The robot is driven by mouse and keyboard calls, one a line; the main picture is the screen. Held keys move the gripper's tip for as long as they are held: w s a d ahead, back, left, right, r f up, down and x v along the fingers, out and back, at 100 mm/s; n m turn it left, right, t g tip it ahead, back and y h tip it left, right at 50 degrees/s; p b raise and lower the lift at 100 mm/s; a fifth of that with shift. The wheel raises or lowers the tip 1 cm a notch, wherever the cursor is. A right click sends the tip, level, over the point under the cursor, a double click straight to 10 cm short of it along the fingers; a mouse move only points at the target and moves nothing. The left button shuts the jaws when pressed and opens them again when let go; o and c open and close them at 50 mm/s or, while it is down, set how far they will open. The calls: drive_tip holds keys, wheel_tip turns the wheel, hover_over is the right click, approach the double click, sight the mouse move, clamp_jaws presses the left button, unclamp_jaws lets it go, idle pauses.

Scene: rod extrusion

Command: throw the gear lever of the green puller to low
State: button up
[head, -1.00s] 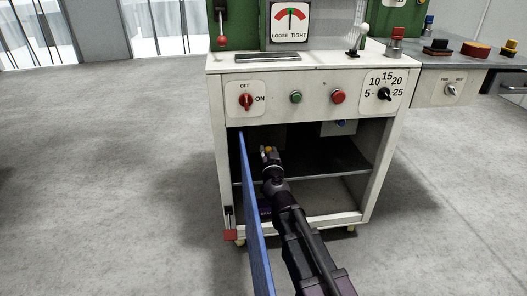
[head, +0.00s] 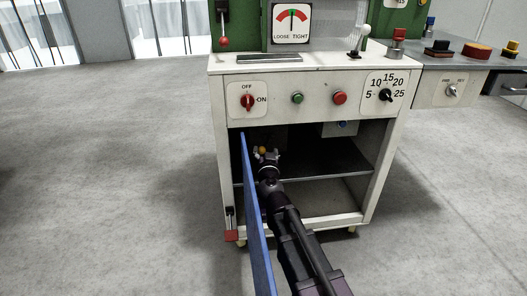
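The green puller (head: 345,14) shows its green upper body above a white cabinet (head: 316,87). The cabinet's front is open, with a dark inside and a shelf (head: 322,160). My gripper (head: 265,157) reaches into the opening at its left side. A small orange knob (head: 262,149) shows at the gripper's tip, perhaps the gear lever's end. The lever's shaft and any low mark are hidden or too dark to see. I cannot tell whether the fingers are shut on the knob or only beside it.
A blue door panel (head: 256,215), seen nearly edge-on, stands close left of my arm. A red-knobbed lever (head: 224,42), a white-knobbed lever (head: 361,42) and a red switch (head: 247,102) are above. A grey bench (head: 470,85) stands right. The floor at left is clear.

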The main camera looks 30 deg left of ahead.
drive_tip(key=shift+d, duration=0.15)
drive_tip(key=v, duration=1.2)
drive_tip(key=shift+a, duration=0.2)
idle(0.8)
drive_tip(key=w+d+r+n+g+y+p, duration=0.3)
drive_tip(key=w+d+r+n+g+p, duration=0.1)
drive_tip(key=d+p, duration=0.2)
drive_tip(key=w+d+f+m+g+h+p, duration=0.1)
drive_tip(key=d+f+g+h+p, duration=0.15)
drive_tip(key=d, duration=0.45)
drive_tip(key=w+d+f+g+h+p, duration=0.1)
drive_tip(key=d+g+h+p, duration=0.2)
drive_tip(key=d, duration=0.5)
drive_tip(key=s+d+m+g+h+p, duration=0.2)
drive_tip(key=d+p, duration=0.1)
drive_tip(key=d, duration=0.6)
drive_tip(key=s+d+r+m+g+h+p, duration=0.1)
drive_tip(key=s+d+m+g+h+p, duration=0.15)
drive_tip(key=d, duration=0.55)
drive_tip(key=s+d+m+g+h+p, duration=0.1)
drive_tip(key=s+d+m+h+p, duration=0.2)
drive_tip(key=d, duration=0.6)
wheel_tip(320, 180, up, 37)
drive_tip(key=p, duration=3.7)
drive_tip(key=shift+w+a, duration=0.15)
